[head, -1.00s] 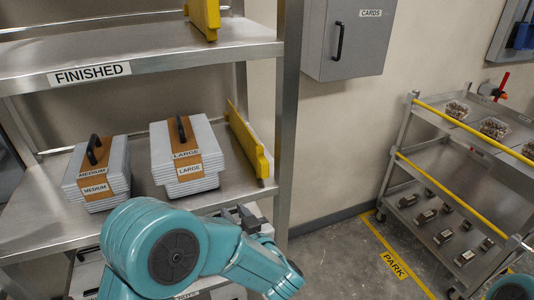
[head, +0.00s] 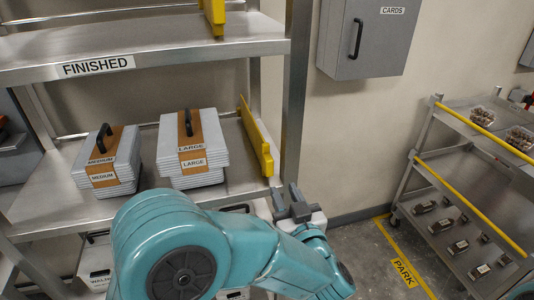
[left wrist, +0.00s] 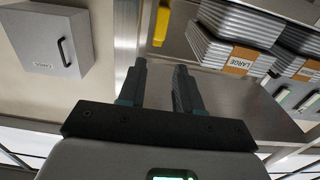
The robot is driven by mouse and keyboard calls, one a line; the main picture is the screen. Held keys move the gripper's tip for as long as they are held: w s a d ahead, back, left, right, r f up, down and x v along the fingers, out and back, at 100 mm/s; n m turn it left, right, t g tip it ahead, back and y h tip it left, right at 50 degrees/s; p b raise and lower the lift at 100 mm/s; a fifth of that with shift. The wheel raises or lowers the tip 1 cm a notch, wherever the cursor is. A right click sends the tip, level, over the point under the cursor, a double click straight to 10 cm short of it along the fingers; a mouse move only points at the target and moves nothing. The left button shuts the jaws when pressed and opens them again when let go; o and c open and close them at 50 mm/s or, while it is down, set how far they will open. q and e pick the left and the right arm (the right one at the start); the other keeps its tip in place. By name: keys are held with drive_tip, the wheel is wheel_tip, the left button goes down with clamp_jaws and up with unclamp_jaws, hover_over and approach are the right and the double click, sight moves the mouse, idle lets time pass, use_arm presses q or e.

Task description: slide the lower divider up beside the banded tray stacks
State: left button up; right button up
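The lower divider is a yellow upright plate (head: 257,140) at the right end of the lower shelf, right of the LARGE stack and apart from it. It shows partly at the top of the left wrist view (left wrist: 161,23). Two banded tray stacks with black handles, MEDIUM (head: 108,162) and LARGE (head: 192,150), stand side by side on that shelf. My left gripper (head: 292,204) is in front of the shelf's right post, right of and nearer than the divider. In the left wrist view its fingers (left wrist: 157,82) are apart with nothing between them. My right gripper is out of view.
The steel post (head: 297,90) stands just right of the divider. The FINISHED shelf (head: 190,45) is overhead, with another yellow divider (head: 214,14). A grey CARDS cabinet (head: 362,38) hangs on the wall. A cart (head: 425,165) stands at right. Bare shelf (head: 238,165) separates LARGE and divider.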

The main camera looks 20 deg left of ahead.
sight(266, 154)
use_arm(q)
drive_tip(key=p+x, duration=0.3)
drive_tip(key=x, duration=1.2)
drive_tip(key=shift+w+a+p, duration=0.15)
drive_tip(key=shift+w+p, duration=0.15)
drive_tip(key=shift+w, duration=0.1)
drive_tip(key=shift+f, duration=0.1)
clamp_jaws()
drive_tip(key=s+a+b, duration=0.1)
drive_tip(key=s+a, duration=0.1)
drive_tip(key=a, duration=0.1)
drive_tip(key=shift+a+b, duration=0.15)
drive_tip(key=shift+b, duration=0.2)
drive_tip(key=shift+s+a, duration=0.1)
drive_tip(key=shift+s, duration=0.05)
